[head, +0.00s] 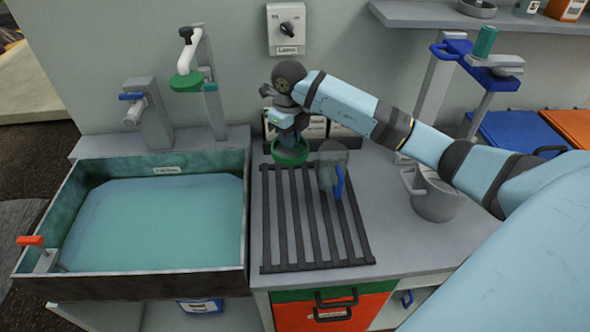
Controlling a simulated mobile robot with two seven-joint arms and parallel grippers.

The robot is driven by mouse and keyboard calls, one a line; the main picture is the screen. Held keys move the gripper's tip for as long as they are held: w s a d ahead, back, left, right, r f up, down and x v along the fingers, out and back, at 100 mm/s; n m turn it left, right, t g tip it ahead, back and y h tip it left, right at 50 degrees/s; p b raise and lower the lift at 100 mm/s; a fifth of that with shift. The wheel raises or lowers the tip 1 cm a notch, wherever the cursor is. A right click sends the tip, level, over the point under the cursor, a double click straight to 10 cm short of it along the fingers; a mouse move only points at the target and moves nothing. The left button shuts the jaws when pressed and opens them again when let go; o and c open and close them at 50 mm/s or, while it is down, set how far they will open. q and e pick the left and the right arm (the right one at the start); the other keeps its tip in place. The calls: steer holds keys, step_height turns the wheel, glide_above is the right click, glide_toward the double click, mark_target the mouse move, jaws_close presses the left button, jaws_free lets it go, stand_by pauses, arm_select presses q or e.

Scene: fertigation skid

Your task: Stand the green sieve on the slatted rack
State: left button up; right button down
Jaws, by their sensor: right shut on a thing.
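The slatted rack (283,235) is dark and lies on the grey counter to the right of the sink. The green sieve (290,154) is at the rack's back left end, below my right gripper (289,136). My right gripper is shut on the sieve and points downward, partly hiding it. I cannot tell whether the sieve touches the slats or hangs just above them. My left gripper is not in view.
A grey pitcher (437,200) stands right of the rack. A water-filled sink (247,205) is at left. The rack's front slats are clear.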

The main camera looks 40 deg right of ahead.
step_height(320, 180, down, 14)
steer(key=shift+p, duration=0.3)
steer(key=shift+f, duration=0.1)
steer(key=c, duration=1.1)
jaws_free()
steer(key=shift+r, duration=0.55)
step_height(320, 180, up, 11)
steer(key=shift+r+b, duration=0.1)
steer(key=shift+b, duration=0.4)
